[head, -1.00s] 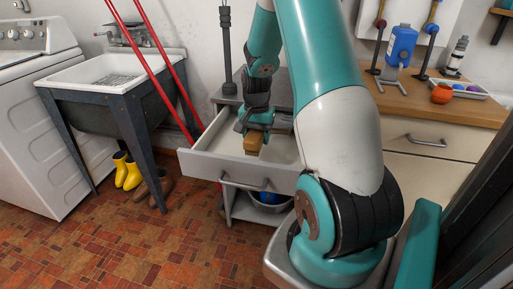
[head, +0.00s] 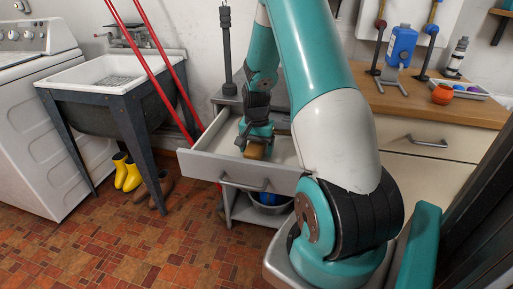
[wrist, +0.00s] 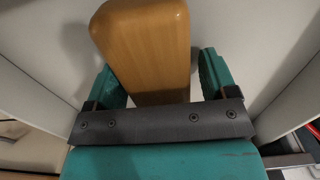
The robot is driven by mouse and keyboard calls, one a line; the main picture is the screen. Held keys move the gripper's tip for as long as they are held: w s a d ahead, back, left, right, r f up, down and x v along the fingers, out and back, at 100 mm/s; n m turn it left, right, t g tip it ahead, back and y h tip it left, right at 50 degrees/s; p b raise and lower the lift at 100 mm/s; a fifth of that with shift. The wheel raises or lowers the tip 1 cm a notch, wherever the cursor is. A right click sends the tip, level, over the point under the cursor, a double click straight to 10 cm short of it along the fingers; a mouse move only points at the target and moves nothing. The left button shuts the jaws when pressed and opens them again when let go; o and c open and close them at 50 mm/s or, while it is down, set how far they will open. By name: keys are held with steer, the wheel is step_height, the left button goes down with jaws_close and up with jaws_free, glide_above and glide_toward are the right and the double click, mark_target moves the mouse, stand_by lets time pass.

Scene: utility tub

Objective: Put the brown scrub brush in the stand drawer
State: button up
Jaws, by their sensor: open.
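The brown scrub brush (wrist: 150,45) is between the two fingers of my gripper (wrist: 160,80) in the wrist view. The fingers are open, with a gap on at least the right side of the brush. In the head view the brush (head: 254,151) shows below my gripper (head: 256,138), inside the open stand drawer (head: 215,170). The brush appears to be at or close to the drawer floor; its underside is hidden.
The drawer walls (wrist: 285,60) stand on both sides of my gripper. A bowl (head: 270,207) sits on the shelf under the drawer. A utility tub (head: 80,85) and red poles (head: 150,60) are to the left. A wooden counter (head: 445,100) is to the right.

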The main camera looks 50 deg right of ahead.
step_height(320, 180, up, 12)
steer(key=p, duration=0.2)
steer(key=w+a+r+n, duration=0.2)
steer(key=a+r+n, duration=0.25)
steer(key=a, duration=0.75)
steer(key=s+a+r+n+y, duration=0.1)
steer(key=s+a+r+n, duration=0.2)
steer(key=a, duration=0.4)
steer(key=s+a+n+t+y, duration=0.1)
steer(key=s+a+n, duration=0.25)
steer(key=a, duration=0.35)
steer(key=s+a+r+n+y, duration=0.1)
steer(key=s+a+r+n, duration=0.1)
steer(key=a+n, duration=0.35)
steer(key=s+a+r+n+g+y, duration=0.1)
steer(key=s+a+n, duration=0.3)
steer(key=s+a, duration=0.3)
steer(key=shift+s+a, duration=0.25)
steer(key=shift+s, duration=0.8)
